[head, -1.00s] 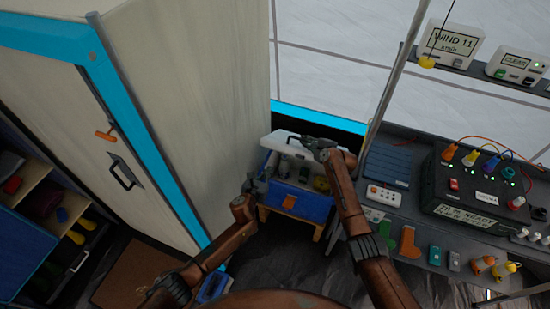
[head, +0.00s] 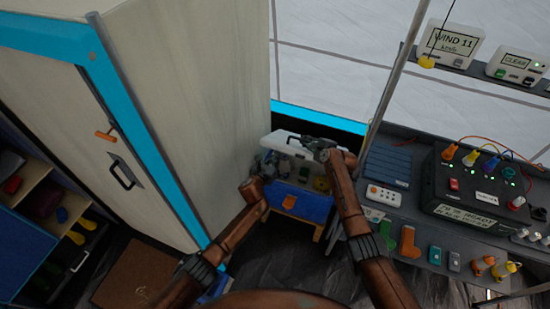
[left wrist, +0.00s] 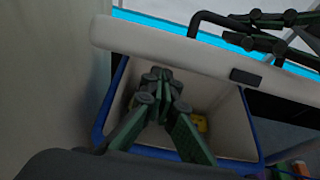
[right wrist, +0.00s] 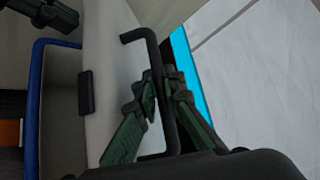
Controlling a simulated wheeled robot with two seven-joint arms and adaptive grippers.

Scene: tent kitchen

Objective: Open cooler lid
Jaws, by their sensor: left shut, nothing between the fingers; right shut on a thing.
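The blue cooler (head: 318,211) stands in the corner, its white lid (head: 281,145) raised and tilted up at the back. Its open inside shows below the lid in the left wrist view, with a yellow item (left wrist: 200,123) in it. My right gripper (head: 316,143) is shut on the lid's black bar handle (right wrist: 167,100), which passes between its fingers in the right wrist view. My left gripper (head: 266,162) is shut and empty, over the cooler's opening near the lid's underside; its fingertips (left wrist: 157,76) show there in the left wrist view. Whether they touch the lid, I cannot tell.
A tall pale cabinet (head: 200,110) with blue trim stands close on the left of the cooler. A grey bench (head: 390,215) with a black power box (head: 485,190) and small tools is close on the right. A wooden stand (head: 318,232) is under the cooler.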

